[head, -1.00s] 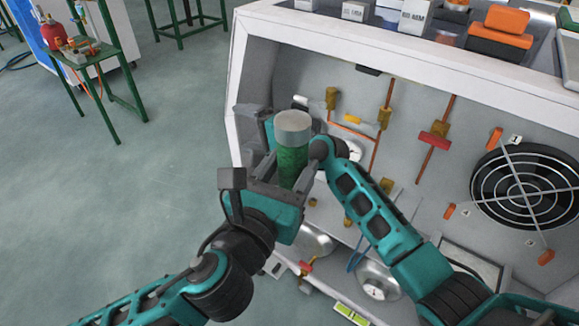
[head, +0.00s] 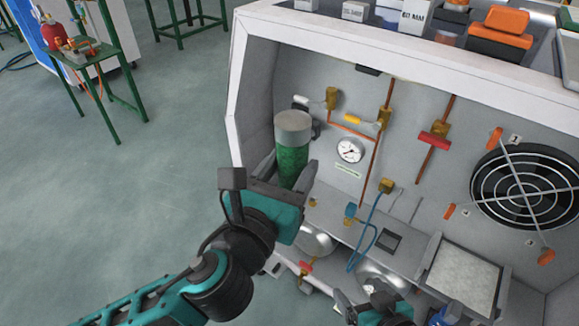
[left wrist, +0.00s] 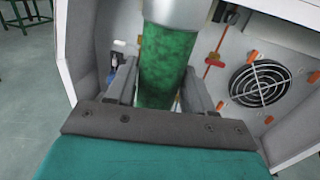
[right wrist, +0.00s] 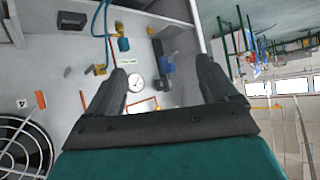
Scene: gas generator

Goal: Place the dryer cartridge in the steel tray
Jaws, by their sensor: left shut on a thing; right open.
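The dryer cartridge (head: 292,158) is a green cylinder with a grey cap, held upright in front of the cabinet's left part. My left gripper (head: 283,182) is shut on it; the left wrist view shows the green body (left wrist: 165,65) between the two fingers. My right gripper (head: 372,305) is low at the bottom of the head view, apart from the cartridge. In the right wrist view its fingers (right wrist: 165,85) are spread with nothing between them. A grey-rimmed steel tray (head: 433,262) with a pale, speckled inside stands at the lower right of the cabinet.
The cabinet back holds a gauge (head: 350,150), copper pipes, valves and a round fan grille (head: 528,188). A blue hose (head: 366,232) hangs between the cartridge and the tray. Boxes and an orange case (head: 500,33) stand on the cabinet top.

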